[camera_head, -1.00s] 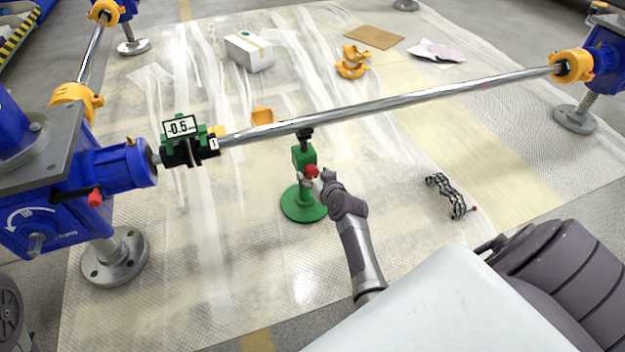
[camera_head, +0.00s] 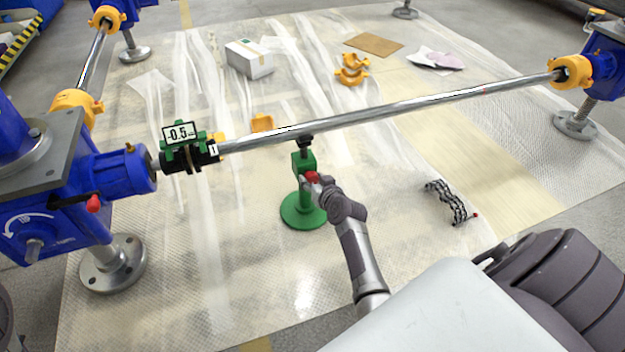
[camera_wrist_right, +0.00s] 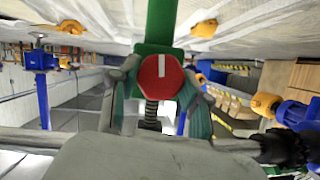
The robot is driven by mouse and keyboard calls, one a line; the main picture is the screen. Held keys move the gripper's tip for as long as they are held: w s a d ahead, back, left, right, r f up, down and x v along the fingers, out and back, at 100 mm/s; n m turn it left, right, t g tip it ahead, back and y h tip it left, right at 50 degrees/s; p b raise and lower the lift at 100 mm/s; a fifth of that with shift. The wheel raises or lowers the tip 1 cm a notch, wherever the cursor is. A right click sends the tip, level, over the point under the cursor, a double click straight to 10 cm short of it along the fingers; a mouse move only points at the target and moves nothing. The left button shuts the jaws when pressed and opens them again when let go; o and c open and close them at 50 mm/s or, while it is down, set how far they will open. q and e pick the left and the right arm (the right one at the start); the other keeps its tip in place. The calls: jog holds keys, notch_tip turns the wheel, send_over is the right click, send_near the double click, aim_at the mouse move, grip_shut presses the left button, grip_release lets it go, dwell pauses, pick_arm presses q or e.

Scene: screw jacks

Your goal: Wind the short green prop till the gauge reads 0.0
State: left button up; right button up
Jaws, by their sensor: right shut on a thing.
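The short green prop (camera_head: 303,212) stands upright on its round base on the sheeted floor. Its black top (camera_head: 304,139) is under the long shaft (camera_head: 400,108) and looks close to it or touching. Its red knob (camera_head: 312,177) is between the fingers of my right gripper (camera_head: 318,181), which is shut on it. The right wrist view shows the red knob (camera_wrist_right: 161,76) face on, with a white mark pointing to the top of the picture. The gauge (camera_head: 181,133) sits at the shaft's left end and reads -0.5. My left gripper is not in view.
Blue gearboxes (camera_head: 125,172) stand at the left and right ends of the shaft. A black cable chain (camera_head: 448,202) lies right of my right arm. A white box (camera_head: 249,59), yellow coupling halves (camera_head: 352,70) and a cardboard sheet (camera_head: 374,44) lie behind the shaft.

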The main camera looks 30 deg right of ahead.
jog(key=shift+m+y, duration=0.3)
jog(key=o, duration=1.1)
jog(key=shift+o, duration=0.2)
jog(key=shift+s, duration=0.1)
jog(key=v, duration=1.2)
jog(key=shift+f, duration=0.1)
dwell(0.6)
